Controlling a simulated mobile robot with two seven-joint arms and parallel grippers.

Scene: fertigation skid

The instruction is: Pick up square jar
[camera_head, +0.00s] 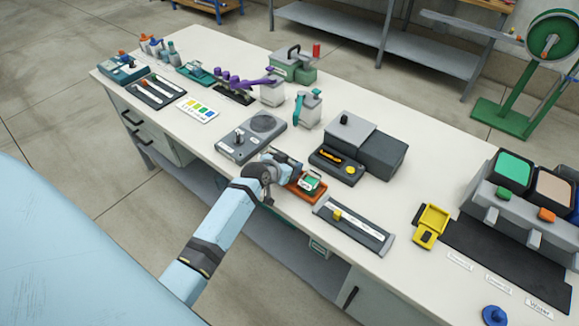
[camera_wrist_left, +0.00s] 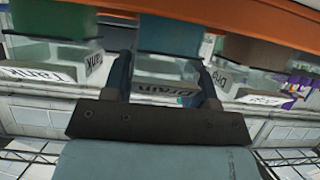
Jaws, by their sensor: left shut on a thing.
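A small square jar (camera_head: 311,183) with a green top and a pale label shows at the orange tray (camera_head: 293,192), near the front edge of the bench. My left gripper (camera_head: 297,171) is right at it, and its fingers partly hide that area. In the left wrist view my left gripper (camera_wrist_left: 166,75) is shut on a clear square jar (camera_wrist_left: 166,87) with a dark-lettered label and a teal part above. Similar labelled jars stand close on both sides, one at left (camera_wrist_left: 45,72) and one at right (camera_wrist_left: 245,82). I cannot tell whether the held jar is lifted. My right gripper is not in view.
A grey stirrer-like device (camera_head: 250,137) stands left of the gripper and a dark grey box unit (camera_head: 380,155) behind it. A flat slide gauge (camera_head: 354,226) lies close on the right. A yellow holder (camera_head: 431,225) and black mat (camera_head: 505,262) are farther right.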

